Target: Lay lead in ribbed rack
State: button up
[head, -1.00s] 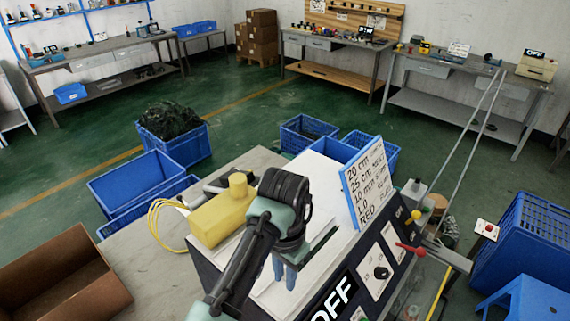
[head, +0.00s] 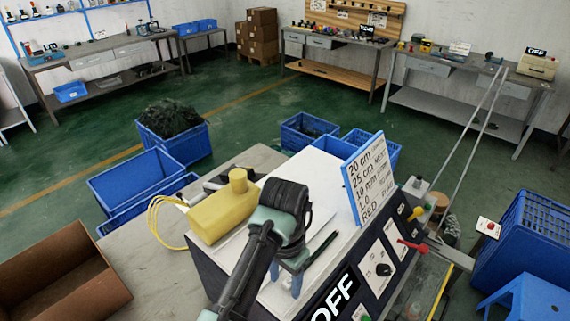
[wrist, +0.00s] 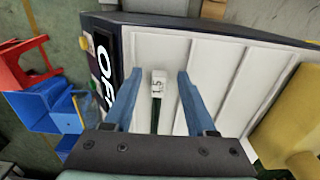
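The lead shows in the wrist view as a white end piece (wrist: 158,79) marked "1.5" with a dark green cable running back from it. It lies on the white ribbed rack (wrist: 248,75), in the channel nearest the OFF panel. In the head view the dark green cable (head: 321,249) shows beside my gripper on the white top. My gripper (head: 286,283) is low over that top. In the wrist view its two blue fingers (wrist: 159,76) stand apart, one on each side of the lead, with gaps to it. The cable's near end is hidden by my gripper.
A yellow body with a round knob (head: 222,212) stands close to my arm on the left. A blue-framed sign (head: 365,180) stands upright on the right. The OFF display (head: 335,298), a red lever (head: 412,247) and knobs line the front edge.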

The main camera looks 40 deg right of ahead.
notch_tip(320, 180, up, 13)
jog(key=b, duration=0.1)
dwell(0.5)
